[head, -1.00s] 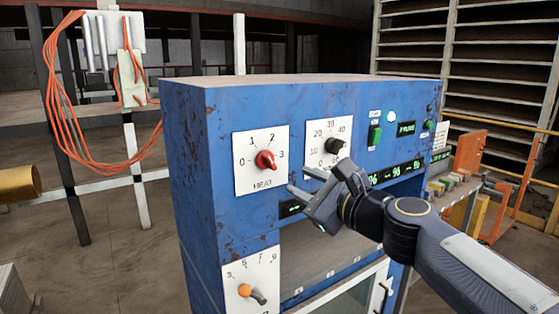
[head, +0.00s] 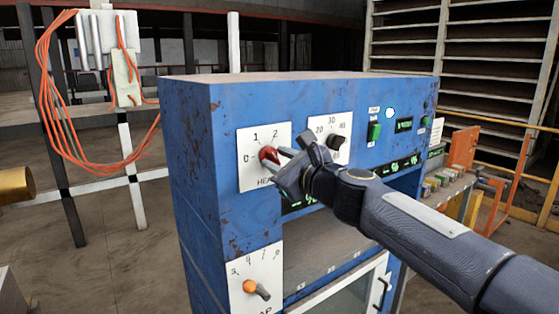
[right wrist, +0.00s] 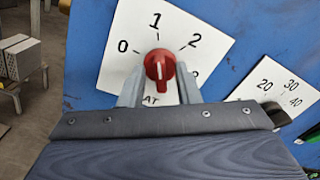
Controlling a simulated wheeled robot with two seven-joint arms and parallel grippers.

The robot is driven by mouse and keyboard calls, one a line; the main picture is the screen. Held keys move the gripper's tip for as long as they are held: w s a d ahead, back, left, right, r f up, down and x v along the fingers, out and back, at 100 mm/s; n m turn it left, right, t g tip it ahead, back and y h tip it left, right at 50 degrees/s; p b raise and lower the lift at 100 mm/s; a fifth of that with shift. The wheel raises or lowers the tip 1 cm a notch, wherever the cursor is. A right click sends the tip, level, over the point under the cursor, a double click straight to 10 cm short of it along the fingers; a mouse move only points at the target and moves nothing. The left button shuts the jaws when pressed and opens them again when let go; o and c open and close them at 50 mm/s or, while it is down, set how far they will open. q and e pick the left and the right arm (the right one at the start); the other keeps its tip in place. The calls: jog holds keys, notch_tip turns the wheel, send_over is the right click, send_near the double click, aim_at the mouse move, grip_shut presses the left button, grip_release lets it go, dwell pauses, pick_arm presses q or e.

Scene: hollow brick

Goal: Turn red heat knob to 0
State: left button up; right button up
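The red heat knob (head: 269,155) sits on a white dial plate (head: 250,145) on the front of a blue rusty cabinet. It also shows in the right wrist view (right wrist: 160,66), with 0, 1 and 2 around it; the 3 is partly hidden by a finger. The knob's narrow end points down in that view. My right gripper (head: 281,166) is at the knob. In the right wrist view its two fingers (right wrist: 159,92) stand open on either side of the knob, with a small gap at each side. My left gripper is not in view.
A black knob (head: 336,142) on a second white plate is just right of my gripper. A green switch (head: 374,131) and lit displays are further right. An orange-tipped lever (head: 250,286) is on a plate below. Orange cables (head: 52,110) hang at the left.

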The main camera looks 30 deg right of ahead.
grip_shut()
jog(key=shift+n, duration=0.4)
jog(key=n+b, duration=0.1)
jog(key=n, duration=0.3)
jog(key=shift+f+n+b, duration=0.15)
jog(key=shift+n+b, duration=0.25)
jog(key=n+b, duration=0.1)
jog(key=n, duration=0.5)
jog(key=shift+a+f+b, duration=0.1)
jog(key=shift+b, duration=0.3)
jog(key=shift+n, duration=0.4)
jog(key=shift+o, duration=0.7)
grip_release()
